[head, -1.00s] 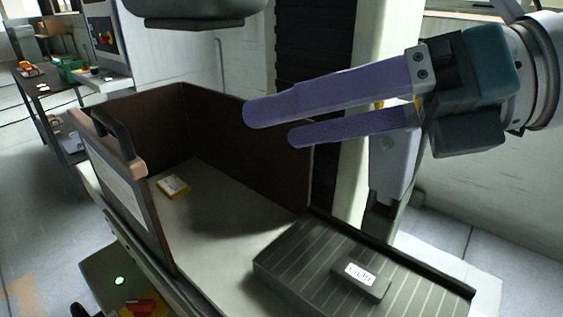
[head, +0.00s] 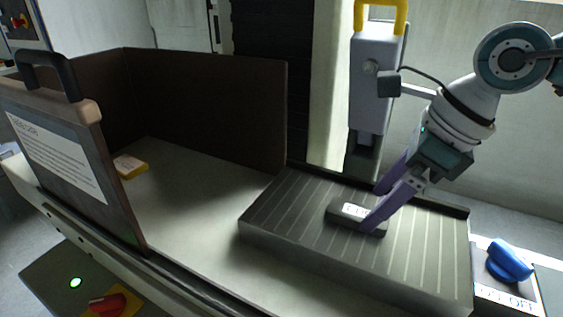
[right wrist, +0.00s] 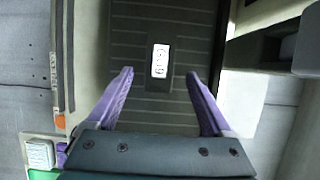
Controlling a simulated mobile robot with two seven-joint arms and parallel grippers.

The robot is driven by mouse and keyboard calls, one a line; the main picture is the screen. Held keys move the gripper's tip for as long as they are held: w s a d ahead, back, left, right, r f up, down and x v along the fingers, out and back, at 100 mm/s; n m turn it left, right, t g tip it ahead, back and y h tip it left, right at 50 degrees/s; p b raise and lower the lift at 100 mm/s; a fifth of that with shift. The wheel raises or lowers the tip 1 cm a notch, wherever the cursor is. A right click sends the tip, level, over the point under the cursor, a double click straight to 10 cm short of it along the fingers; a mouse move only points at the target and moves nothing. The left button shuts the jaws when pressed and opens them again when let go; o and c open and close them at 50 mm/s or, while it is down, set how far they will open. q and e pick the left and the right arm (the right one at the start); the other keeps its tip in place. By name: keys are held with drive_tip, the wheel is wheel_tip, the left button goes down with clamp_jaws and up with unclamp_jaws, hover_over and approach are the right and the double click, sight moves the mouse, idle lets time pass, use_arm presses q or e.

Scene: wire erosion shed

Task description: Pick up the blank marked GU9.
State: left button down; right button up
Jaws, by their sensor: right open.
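A small dark grey block (head: 340,218) with a white label lies on the grooved grey plate (head: 278,232). Its lettering is too small and blurred to read surely in the head view. The block also shows in the right wrist view (right wrist: 158,84), where its label is turned sideways. My right gripper (head: 373,208) has purple fingers that reach down to the block, and one finger hides part of its right end. In the right wrist view the fingers (right wrist: 160,73) are open, one on each side of the block with clear gaps. My left gripper is out of view.
Brown walls (head: 220,100) stand behind the pale bed, with a handled, printed panel (head: 60,150) at the left. A yellow-edged item (head: 130,166) lies on the bed. A blue knob (head: 508,260) is at the right. Bare bed lies left of the plate.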

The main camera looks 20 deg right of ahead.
sight(357, 216)
drive_tip(key=shift+x, duration=1.2)
clamp_jaws()
drive_tip(key=shift+r, duration=0.1)
